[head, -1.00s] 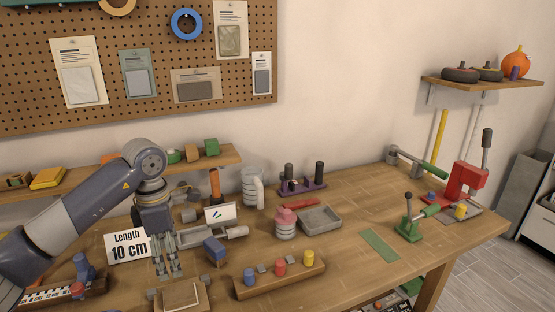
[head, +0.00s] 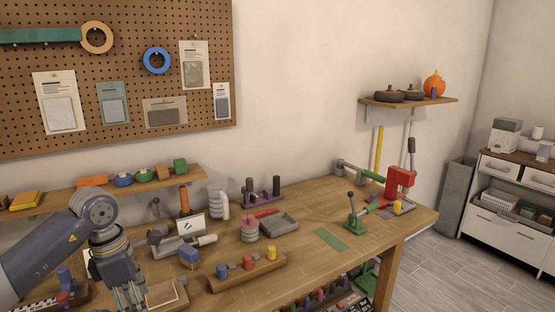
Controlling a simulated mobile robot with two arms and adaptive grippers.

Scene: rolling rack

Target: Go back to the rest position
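My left gripper (head: 130,298) hangs pointing down at the lower left, over the front left part of the wooden workbench (head: 310,249). Its fingers are partly cut off by the bottom edge of the picture, and I cannot tell how far apart they are. It stands left of a small wood-framed board (head: 168,293) and in front of the white length sign, which it mostly hides. I see nothing clearly held in it. My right gripper is not in view.
A peg block (head: 246,272) with blue, red and yellow pegs lies near the front edge. A vise (head: 175,243), grey tray (head: 279,224), green press (head: 356,214) and red press (head: 399,184) stand on the bench. A white cabinet (head: 508,200) stands right; floor (head: 440,270) between is clear.

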